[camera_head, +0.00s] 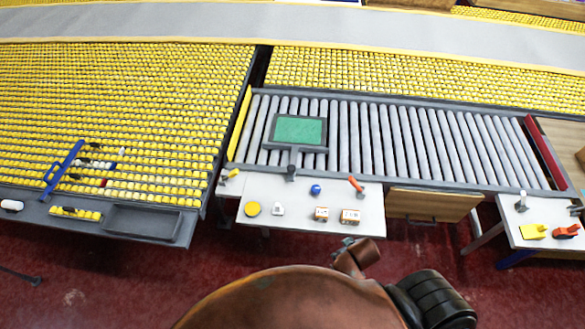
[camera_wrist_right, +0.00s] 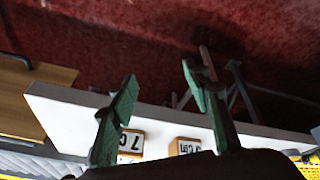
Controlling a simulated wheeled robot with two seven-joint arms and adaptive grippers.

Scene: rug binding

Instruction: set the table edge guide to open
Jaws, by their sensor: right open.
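I cannot tell for sure which part is the table edge guide. A yellow bar (camera_head: 239,123) runs along the left end of the roller table (camera_head: 375,135), and a dark red bar (camera_head: 545,152) along its right end. A small yellow lever (camera_head: 230,174) and an orange-red lever (camera_head: 355,184) sit at the roller table's front edge. My right gripper (camera_head: 349,243) is just in front of the white shelf, below the two counter boxes. In the right wrist view its green fingers (camera_wrist_right: 160,73) are apart, with nothing between them. My left gripper is out of view.
A green panel (camera_head: 299,130) stands over the rollers. A wooden drawer front (camera_head: 430,204) is right of the shelf. Red floor lies in front.

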